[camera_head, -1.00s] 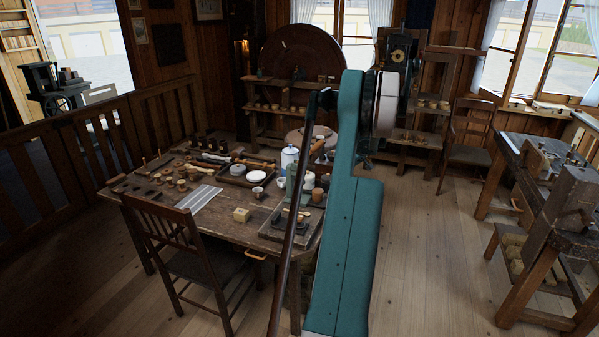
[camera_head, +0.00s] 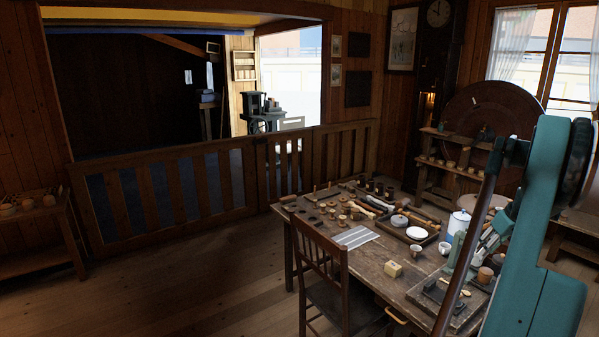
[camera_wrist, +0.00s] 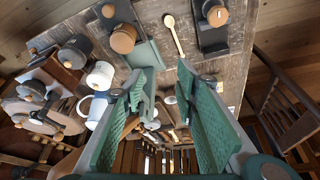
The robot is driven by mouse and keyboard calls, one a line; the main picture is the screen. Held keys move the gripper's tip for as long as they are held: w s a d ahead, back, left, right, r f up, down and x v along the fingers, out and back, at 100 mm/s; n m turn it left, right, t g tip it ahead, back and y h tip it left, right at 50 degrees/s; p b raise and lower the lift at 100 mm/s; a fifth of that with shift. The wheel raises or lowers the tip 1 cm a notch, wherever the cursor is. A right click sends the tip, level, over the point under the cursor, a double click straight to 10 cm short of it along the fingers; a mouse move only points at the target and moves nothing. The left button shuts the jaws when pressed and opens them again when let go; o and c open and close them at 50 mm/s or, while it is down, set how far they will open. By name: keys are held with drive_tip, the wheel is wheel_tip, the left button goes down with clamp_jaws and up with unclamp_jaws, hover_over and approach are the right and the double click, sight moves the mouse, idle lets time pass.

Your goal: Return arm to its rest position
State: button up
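My teal arm (camera_head: 540,220) rises along the right side of the head view, in front of the right end of the worktable (camera_head: 372,278). In the wrist view my gripper (camera_wrist: 165,78) has its two green-padded fingers spread apart, with nothing held between them. The tabletop, with a wooden spoon (camera_wrist: 174,35) and a turned wooden piece (camera_wrist: 123,38), shows beyond the fingertips. I cannot clearly make out the fingers in the head view, where the arm covers part of that area.
The table holds a white pot (camera_head: 458,224), a mug (camera_head: 444,248), a pale block (camera_head: 393,269) and several wooden pieces. A chair (camera_head: 330,278) stands at its front. A railing (camera_head: 170,192) runs behind. The floor (camera_head: 170,285) at left is clear.

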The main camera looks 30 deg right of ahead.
drive_tip(key=w+a+r, duration=0.4)
drive_tip(key=w+a, duration=0.3)
drive_tip(key=a, duration=0.4)
drive_tip(key=w+a+r+n, duration=0.1)
drive_tip(key=w+a+r, duration=0.4)
drive_tip(key=w+a, duration=0.45)
drive_tip(key=w+a+r, duration=0.4)
drive_tip(key=w+a, duration=0.1)
drive_tip(key=a, duration=0.8)
drive_tip(key=w+a+r, duration=0.1)
drive_tip(key=a, duration=0.6)
drive_tip(key=w+a+r, duration=0.2)
drive_tip(key=a, duration=0.6)
drive_tip(key=s+a+n+t, duration=0.1)
drive_tip(key=s+a, duration=0.1)
drive_tip(key=a, duration=1.1)
drive_tip(key=s+a+n+t, duration=0.1)
drive_tip(key=s+a, duration=0.1)
drive_tip(key=a, duration=1.1)
drive_tip(key=s+a+f+y, duration=0.1)
drive_tip(key=s+a+f, duration=0.2)
drive_tip(key=s+a, duration=0.3)
drive_tip(key=s+a+f+n+t, duration=0.1)
drive_tip(key=s+a+f, duration=0.2)
drive_tip(key=a, duration=0.9)
drive_tip(key=s, duration=0.3)
drive_tip(key=shift+s+a+y, duration=0.2)
drive_tip(key=shift+s+y, duration=0.05)
drive_tip(key=shift+y, duration=0.15)
